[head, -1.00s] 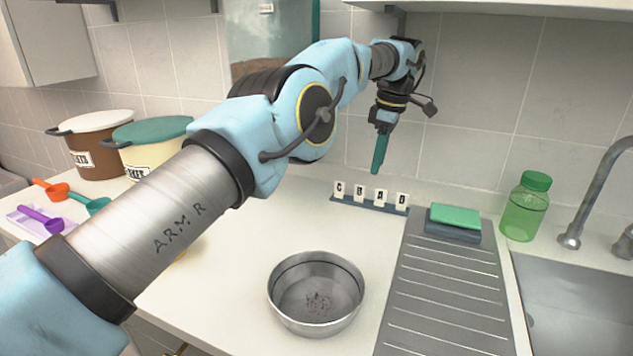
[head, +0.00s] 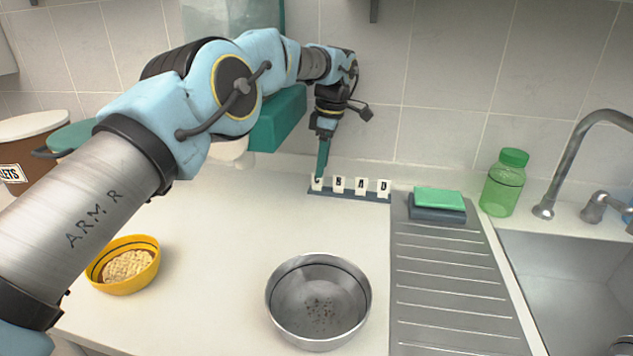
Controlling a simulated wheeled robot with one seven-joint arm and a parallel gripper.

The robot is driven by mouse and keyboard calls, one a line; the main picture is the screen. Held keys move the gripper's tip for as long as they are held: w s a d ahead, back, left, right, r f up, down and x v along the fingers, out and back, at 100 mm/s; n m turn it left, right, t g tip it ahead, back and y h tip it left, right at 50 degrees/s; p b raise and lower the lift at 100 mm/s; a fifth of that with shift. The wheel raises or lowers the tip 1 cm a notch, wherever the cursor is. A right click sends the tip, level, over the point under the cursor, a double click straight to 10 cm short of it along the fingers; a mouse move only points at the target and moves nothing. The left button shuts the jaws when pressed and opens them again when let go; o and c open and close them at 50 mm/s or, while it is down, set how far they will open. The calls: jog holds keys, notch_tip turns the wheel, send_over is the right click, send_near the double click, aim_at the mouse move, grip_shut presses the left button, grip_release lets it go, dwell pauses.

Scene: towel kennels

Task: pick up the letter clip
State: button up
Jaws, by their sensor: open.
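Several white letter clips stand in a row on a dark blue-grey rail (head: 349,195) at the back of the counter. The leftmost clip (head: 317,184) is partly covered by my fingertips, and its letter is hard to read, perhaps C. The others seem to read B (head: 338,185), A (head: 361,186) and D (head: 384,188). My gripper (head: 322,172) points down with teal fingers, open, its tips at the leftmost clip. The fingers are seen edge-on; I cannot tell whether they touch or straddle the clip.
A steel bowl (head: 318,262) with dark bits stands in front; a yellow bowl (head: 150,243) of pale food is at left. A green sponge (head: 439,199), a green bottle (head: 504,182) and a grooved drainboard (head: 450,275) lie right, beside the sink. The middle counter is clear.

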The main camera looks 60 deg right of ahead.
aim_at(317, 184)
jog(key=f, duration=0.1)
jog(key=f+p, duration=0.1)
jog(key=w+f, duration=0.1)
jog(key=shift+a+f, duration=0.25)
jog(key=shift+a, duration=0.1)
jog(key=shift+f+p, duration=0.3)
jog(key=shift+f, duration=0.25)
grip_shut()
